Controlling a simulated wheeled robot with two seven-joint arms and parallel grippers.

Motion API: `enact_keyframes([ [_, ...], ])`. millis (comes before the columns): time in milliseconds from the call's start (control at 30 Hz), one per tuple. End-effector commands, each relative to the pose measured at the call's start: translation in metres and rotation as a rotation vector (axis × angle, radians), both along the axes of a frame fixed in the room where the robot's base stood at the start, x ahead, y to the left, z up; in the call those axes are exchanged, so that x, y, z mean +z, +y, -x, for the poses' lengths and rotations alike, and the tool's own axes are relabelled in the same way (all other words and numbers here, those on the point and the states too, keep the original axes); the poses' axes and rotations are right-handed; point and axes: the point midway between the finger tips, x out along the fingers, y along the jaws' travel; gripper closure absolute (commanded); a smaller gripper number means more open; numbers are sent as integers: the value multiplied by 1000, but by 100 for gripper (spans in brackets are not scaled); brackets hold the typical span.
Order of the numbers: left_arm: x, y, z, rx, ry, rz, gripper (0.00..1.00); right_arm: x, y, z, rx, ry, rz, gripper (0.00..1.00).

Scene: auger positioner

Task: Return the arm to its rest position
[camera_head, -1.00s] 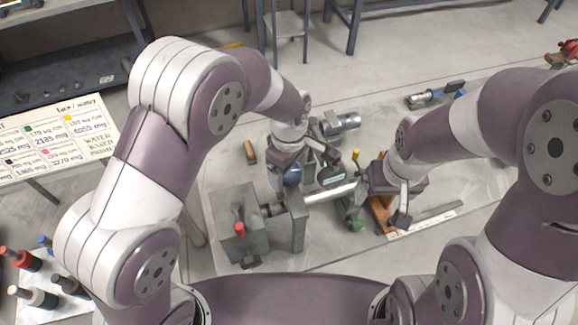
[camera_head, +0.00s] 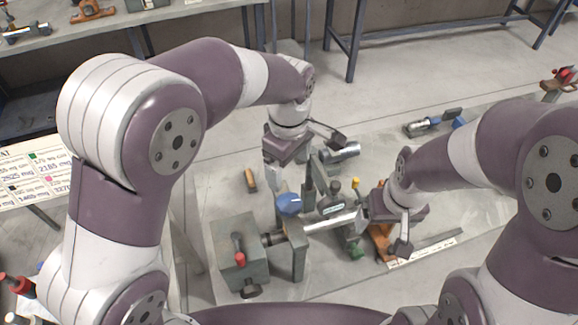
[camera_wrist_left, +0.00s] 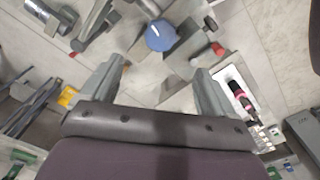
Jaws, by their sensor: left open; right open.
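My left gripper (camera_head: 290,182) is open and empty, raised above and behind the blue knob (camera_head: 289,203) of the bench fixture. In the left wrist view its fingers are spread (camera_wrist_left: 163,80), and the blue knob (camera_wrist_left: 161,35) lies beyond them, apart from both. My left arm arches up from the lower left, its elbow high. My right gripper (camera_head: 384,225) is open beside the right end of the silver cylinder (camera_head: 333,221); its fingertips are partly hidden, and I cannot tell whether they touch it.
An orange stand (camera_head: 380,243) is by my right gripper. A small wooden-handled piece (camera_head: 251,180) and a silver-blue tool (camera_head: 433,122) lie on the bench (camera_head: 225,190). A label board (camera_head: 35,180) is at the left.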

Motion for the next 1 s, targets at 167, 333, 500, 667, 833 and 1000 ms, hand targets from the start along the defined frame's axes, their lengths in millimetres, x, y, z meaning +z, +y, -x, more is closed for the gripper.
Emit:
enact_keyframes([
  [167, -1, 0, 0, 0, 0, 0, 12, -1, 0, 0, 0, 1, 0, 12],
  [333, -1, 0, 0, 0, 0, 0, 12, -1, 0, 0, 0, 1, 0, 12],
  [500, -5, -3, -5, -227, -34, 14, 12, -1, 0, 0, 0, 1, 0, 12],
  [667, -56, 45, 25, -830, -80, 1, 12, -20, 0, 0, 0, 0, 0, 12],
  [833, -108, 140, 82, -1096, -111, -43, 12, -56, 0, 0, 0, 1, 0, 12],
  [1000, -118, 180, 101, -956, -115, -55, 12, -70, 0, 0, 0, 1, 0, 12],
])
